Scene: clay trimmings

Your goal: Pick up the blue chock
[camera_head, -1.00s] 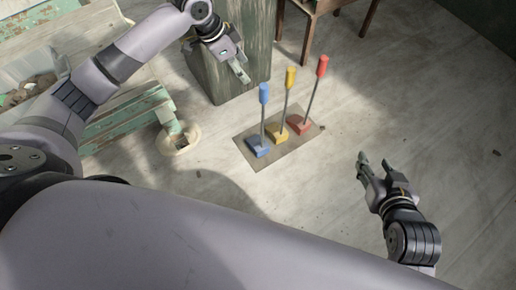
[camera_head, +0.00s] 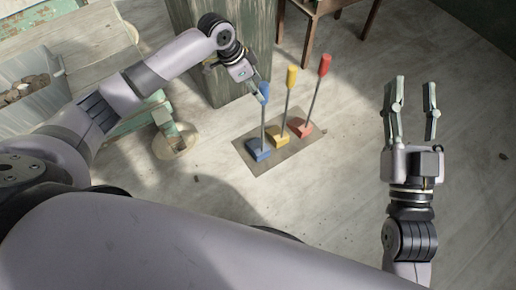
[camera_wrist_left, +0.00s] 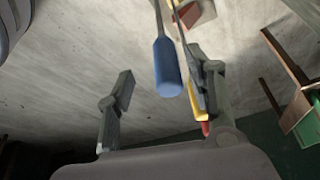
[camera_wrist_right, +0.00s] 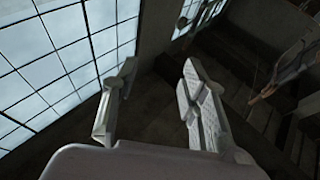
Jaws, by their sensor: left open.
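The blue chock (camera_head: 259,152) is a blue wedge with a thin upright rod and a blue grip on top. It stands at the left of a row of three on a flat mat. My left gripper (camera_head: 256,90) is open at the blue grip's height, close beside it. In the left wrist view the blue grip (camera_wrist_left: 167,70) shows between the two spread fingers, nearer the right one; I cannot tell whether it touches. My right gripper (camera_head: 413,92) is raised at the right, open and empty, far from the chocks.
A yellow chock (camera_head: 277,139) and a red chock (camera_head: 302,129) stand just right of the blue one on the mat (camera_head: 283,157). A worn pillar (camera_head: 200,75) and a wooden table (camera_head: 310,10) stand behind.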

